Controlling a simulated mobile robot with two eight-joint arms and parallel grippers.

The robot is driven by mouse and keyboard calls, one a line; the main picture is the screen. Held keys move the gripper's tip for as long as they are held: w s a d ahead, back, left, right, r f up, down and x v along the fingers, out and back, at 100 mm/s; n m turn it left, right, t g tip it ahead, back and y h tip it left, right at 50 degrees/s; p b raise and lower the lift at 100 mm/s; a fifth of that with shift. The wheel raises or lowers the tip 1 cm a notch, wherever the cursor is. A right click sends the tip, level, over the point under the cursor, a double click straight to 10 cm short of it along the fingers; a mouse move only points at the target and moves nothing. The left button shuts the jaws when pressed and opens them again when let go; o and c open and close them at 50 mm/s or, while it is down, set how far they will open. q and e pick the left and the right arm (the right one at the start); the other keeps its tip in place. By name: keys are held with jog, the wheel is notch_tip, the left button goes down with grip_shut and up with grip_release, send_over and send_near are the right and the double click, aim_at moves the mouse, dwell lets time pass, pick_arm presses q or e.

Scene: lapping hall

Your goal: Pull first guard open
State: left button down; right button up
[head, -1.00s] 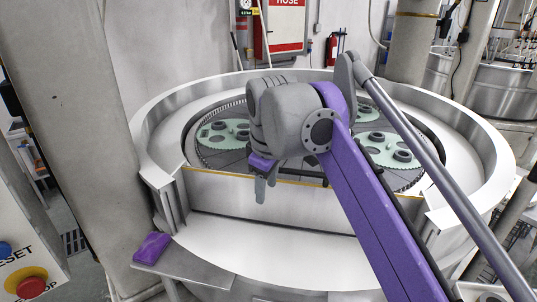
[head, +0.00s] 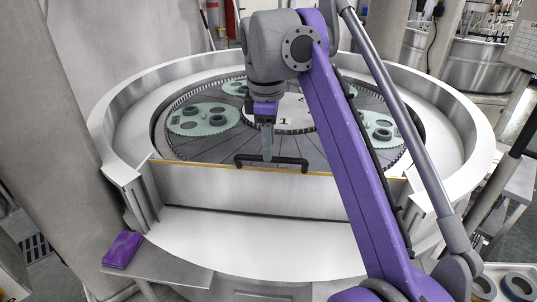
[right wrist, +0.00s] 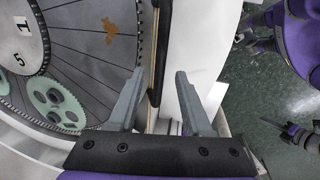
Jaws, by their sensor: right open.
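The guard (head: 250,190) is a pale metal panel with a yellow top edge, standing upright across the front of the round lapping machine. A black bar handle (head: 245,158) sits at its top edge. My right gripper (head: 267,157) points down at the middle of the handle. In the right wrist view its two grey fingers (right wrist: 158,90) are spread apart, with the black handle (right wrist: 160,45) running into the gap between them. Whether either finger touches the handle I cannot tell. My left gripper is in neither view.
Behind the guard, green toothed carriers (head: 203,120) with dark rings lie on the grey lapping plate (head: 185,149). A white rim (head: 110,135) surrounds it. A purple block (head: 122,250) lies on a side shelf at left. The white ledge (head: 250,237) before the guard is clear.

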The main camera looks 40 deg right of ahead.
jog(key=f, duration=0.3)
jog(key=shift+w+d, duration=0.15)
jog(key=shift+w, duration=0.1)
jog(key=shift+r, duration=0.1)
jog(key=shift+c, duration=0.3)
grip_shut()
jog(key=shift+s, duration=0.1)
dwell(0.8)
